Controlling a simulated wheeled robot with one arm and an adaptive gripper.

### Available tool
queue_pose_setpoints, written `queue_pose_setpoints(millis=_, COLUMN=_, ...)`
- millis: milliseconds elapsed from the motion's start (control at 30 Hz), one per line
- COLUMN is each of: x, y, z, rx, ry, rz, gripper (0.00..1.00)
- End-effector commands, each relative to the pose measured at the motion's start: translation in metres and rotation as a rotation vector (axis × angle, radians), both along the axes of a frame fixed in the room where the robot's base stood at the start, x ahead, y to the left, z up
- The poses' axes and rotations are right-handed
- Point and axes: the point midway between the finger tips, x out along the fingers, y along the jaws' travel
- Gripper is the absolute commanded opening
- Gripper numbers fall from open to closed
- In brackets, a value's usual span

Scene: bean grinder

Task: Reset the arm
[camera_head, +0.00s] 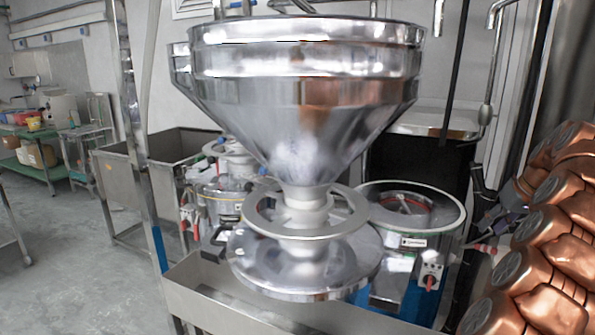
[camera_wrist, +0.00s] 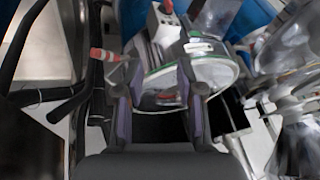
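My copper-coloured arm (camera_head: 545,245) fills the right edge of the head view. My gripper (camera_head: 498,208) is at its left side, dark and partly hidden, beside the round steel grinder drum (camera_head: 450,222). In the wrist view my gripper (camera_wrist: 158,92) has its two dark fingers apart, with nothing held between them. The round drum also shows in the wrist view (camera_wrist: 222,72), beyond the fingers. I cannot tell the exact gap between fingers and drum.
A large steel hopper (camera_head: 305,120) stands in the middle above a round plate (camera_head: 300,285). A steel trough (camera_head: 225,308) is below. A red knob (camera_head: 431,283) sits on the grinder's front. Pipes and posts stand behind on the right. Open floor (camera_head: 70,250) lies at left.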

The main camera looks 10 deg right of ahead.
Motion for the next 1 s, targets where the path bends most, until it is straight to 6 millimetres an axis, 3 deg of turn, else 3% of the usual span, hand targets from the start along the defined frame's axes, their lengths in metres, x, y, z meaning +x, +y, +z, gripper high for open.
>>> queue_pose_setpoints(millis=367, x=0.018, y=0.058, z=0.01, rx=0.032, ry=0.013, rz=0.077, gripper=0.38)
queue_pose_setpoints(millis=567, x=0.027, y=0.107, z=0.015, rx=0.049, ry=0.031, rz=0.138, gripper=0.38)
queue_pose_setpoints(millis=767, x=0.024, y=0.188, z=0.022, rx=0.068, ry=0.076, rz=0.23, gripper=0.38)
queue_pose_setpoints(millis=1000, x=-0.004, y=0.284, z=0.017, rx=0.069, ry=0.157, rz=0.324, gripper=0.38)
